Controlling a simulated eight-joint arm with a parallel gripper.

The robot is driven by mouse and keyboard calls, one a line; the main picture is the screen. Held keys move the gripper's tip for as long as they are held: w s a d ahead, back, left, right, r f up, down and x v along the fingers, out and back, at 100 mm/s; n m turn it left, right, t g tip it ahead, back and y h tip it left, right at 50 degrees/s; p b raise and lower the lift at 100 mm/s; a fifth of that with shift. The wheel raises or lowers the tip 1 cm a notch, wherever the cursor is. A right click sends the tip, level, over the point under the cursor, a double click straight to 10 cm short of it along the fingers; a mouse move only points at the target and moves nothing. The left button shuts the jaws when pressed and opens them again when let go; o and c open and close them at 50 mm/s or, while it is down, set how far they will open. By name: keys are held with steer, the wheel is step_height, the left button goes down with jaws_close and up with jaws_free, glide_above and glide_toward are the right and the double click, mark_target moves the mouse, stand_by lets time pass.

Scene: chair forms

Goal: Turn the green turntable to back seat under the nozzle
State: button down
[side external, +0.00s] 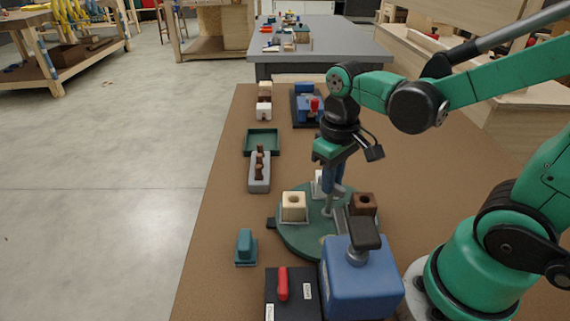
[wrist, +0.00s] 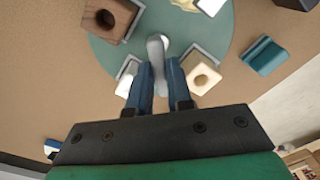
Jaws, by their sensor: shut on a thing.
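The round green turntable (side external: 295,236) lies on the brown table and also shows in the wrist view (wrist: 110,55). It carries a cream block with a hole (side external: 293,207), a dark brown block with a hole (side external: 363,203) and a partly hidden white block (side external: 318,186), by grey corner brackets. In the wrist view the cream block (wrist: 203,78) is right of my fingers and the brown one (wrist: 107,18) upper left. My gripper (wrist: 160,72) points down, its blue fingers shut on a grey upright peg (wrist: 157,46) near the turntable's middle.
A blue machine (side external: 360,282) with a black-topped head stands at the turntable's near edge. A black box with a red lever (side external: 283,284), a teal block (side external: 246,245), a grey rack with brown pegs (side external: 259,175) and a green tray (side external: 262,141) stand left.

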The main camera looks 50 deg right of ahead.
steer(key=shift+m, duration=8.7)
steer(key=c, duration=0.8)
jaws_free()
